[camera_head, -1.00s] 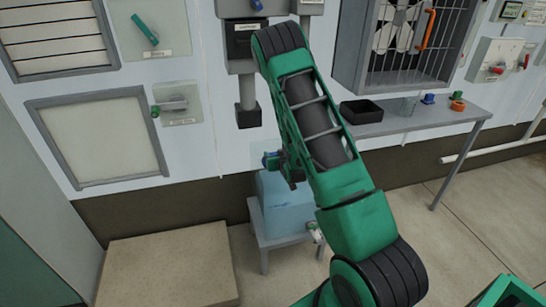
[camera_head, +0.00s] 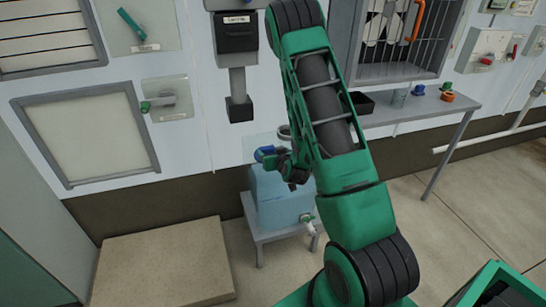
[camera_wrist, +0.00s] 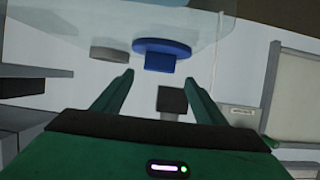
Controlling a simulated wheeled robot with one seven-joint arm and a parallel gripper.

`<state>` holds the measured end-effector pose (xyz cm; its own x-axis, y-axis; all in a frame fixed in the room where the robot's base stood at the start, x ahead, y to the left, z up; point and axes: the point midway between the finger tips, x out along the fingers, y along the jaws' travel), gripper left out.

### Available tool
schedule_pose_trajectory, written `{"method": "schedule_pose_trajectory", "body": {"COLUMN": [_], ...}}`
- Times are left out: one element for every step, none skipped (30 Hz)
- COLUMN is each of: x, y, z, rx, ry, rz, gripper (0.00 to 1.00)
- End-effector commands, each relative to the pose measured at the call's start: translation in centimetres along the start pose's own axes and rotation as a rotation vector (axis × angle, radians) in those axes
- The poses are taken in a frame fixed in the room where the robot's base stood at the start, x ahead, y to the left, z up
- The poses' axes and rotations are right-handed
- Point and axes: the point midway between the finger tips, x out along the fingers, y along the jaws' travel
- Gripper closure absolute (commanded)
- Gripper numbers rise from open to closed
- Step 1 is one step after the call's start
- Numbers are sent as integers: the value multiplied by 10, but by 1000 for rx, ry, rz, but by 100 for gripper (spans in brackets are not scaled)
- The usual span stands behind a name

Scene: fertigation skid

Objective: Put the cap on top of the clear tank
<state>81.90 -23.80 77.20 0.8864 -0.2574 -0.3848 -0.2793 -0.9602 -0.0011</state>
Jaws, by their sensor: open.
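The clear tank (camera_head: 283,212) stands on a small grey stand, with bluish contents in its lower part. The blue cap (camera_head: 264,153) is at the top of the tank, beside a grey ring (camera_head: 284,132). In the wrist view the cap (camera_wrist: 162,47) looks flat against the clear tank surface (camera_wrist: 60,20), its knob facing my gripper, with the grey ring (camera_wrist: 110,55) apart beside it. My gripper (camera_wrist: 159,74) is open. Its fingertips are on either side of the knob's line, just short of it, with gaps visible. My arm hides part of the tank's right side in the head view.
A tap (camera_head: 308,222) sticks out low on the tank. A black box on a wall post (camera_head: 239,109) is above and behind. A shelf (camera_head: 420,108) with small items is at the right. A beige platform (camera_head: 165,262) lies at the lower left.

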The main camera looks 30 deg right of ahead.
Motion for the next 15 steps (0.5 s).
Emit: {"method": "schedule_pose_trajectory", "body": {"x": [-7, -11, -15, -15, -16, -18, -20, -21, -23, -24, -26, -28, -29, -30, -32], "y": [2, 2, 1, 1, 1, 1, 1, 1, 1, 1, 1, 1, 1, 1, 1], "z": [0, -1, -1, 0, 1, 2, 2, 2, 2, 2, 2, 2, 2, 2, 2], "rx": [6, 7, 7, 6, 5, 5, 3, 4, 3, 4, 4, 3, 3, 2, 2], "ry": [-1, 0, 0, -2, -3, -5, -6, -6, -7, -7, -7, -7, -7, -7, -6], "rz": [5, 5, 4, 3, 2, 2, 2, 2, 2, 1, 2, 1, 2, 1, 2], "gripper": [35, 35, 35, 35, 35, 35, 35, 35, 35, 35, 35, 35, 35, 35, 35]}}
